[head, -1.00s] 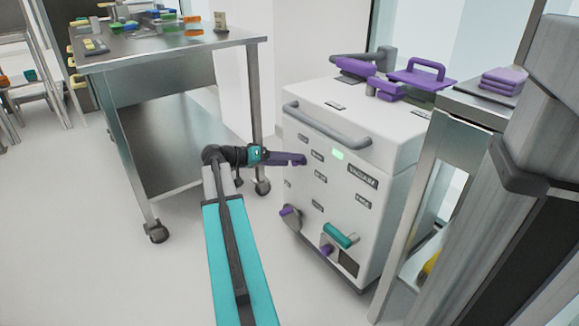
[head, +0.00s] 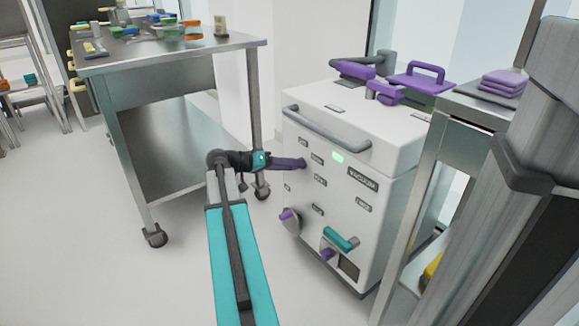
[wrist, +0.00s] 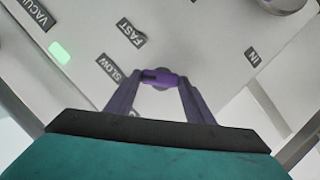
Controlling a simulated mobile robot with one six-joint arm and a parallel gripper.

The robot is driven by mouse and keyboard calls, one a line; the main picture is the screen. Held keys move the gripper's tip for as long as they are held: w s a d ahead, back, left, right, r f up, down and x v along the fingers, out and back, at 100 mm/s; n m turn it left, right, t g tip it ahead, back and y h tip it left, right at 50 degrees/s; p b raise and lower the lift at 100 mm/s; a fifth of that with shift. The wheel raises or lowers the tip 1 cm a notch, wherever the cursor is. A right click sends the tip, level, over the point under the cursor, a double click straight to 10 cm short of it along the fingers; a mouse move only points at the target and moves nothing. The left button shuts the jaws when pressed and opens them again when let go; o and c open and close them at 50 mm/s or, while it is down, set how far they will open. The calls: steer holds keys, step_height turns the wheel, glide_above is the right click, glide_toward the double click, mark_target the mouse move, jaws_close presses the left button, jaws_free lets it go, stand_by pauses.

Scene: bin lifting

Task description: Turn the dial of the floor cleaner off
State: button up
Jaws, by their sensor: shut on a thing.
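The floor cleaner (head: 400,165) is a white box-shaped machine with a grey bar handle and a lit green light (head: 338,157) on its front. My gripper (head: 302,163) is at the upper left of that front. In the wrist view my gripper (wrist: 160,82) has its purple fingers closed in around a small purple dial knob (wrist: 160,76). Its grey base shows just behind the fingertips. Labels reading FAST, SLOW and IN surround it. The light also shows in the wrist view (wrist: 60,52). In the head view my gripper hides the dial.
Purple-handled parts (head: 423,77) lie on top. A steel table (head: 165,55) with small items stands left, and a steel stand (head: 450,125) is close on the right.

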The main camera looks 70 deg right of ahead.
steer(key=shift+d+r+p, duration=0.25)
steer(key=shift+d+p, duration=0.2)
steer(key=shift+d+n+g+p, duration=0.1)
steer(key=shift+n+g+p, duration=0.25)
steer(key=shift+p, duration=0.25)
steer(key=n+g+p, duration=0.1)
steer(key=n+p, duration=0.1)
steer(key=p, duration=0.2)
steer(key=n+g+p, duration=0.1)
steer(key=n+p, duration=0.2)
steer(key=f+n+g+p, duration=0.1)
steer(key=n+p, duration=0.1)
steer(key=p, duration=0.2)
steer(key=shift+w+d+h+p, duration=0.15)
steer(key=shift+w+h+p, duration=0.15)
steer(key=shift+w+p, duration=0.1)
steer(key=shift+f+n, duration=0.1)
steer(key=shift+n, duration=0.15)
steer(key=o, duration=1.1)
steer(key=shift+s, duration=0.1)
steer(key=shift+c, duration=0.2)
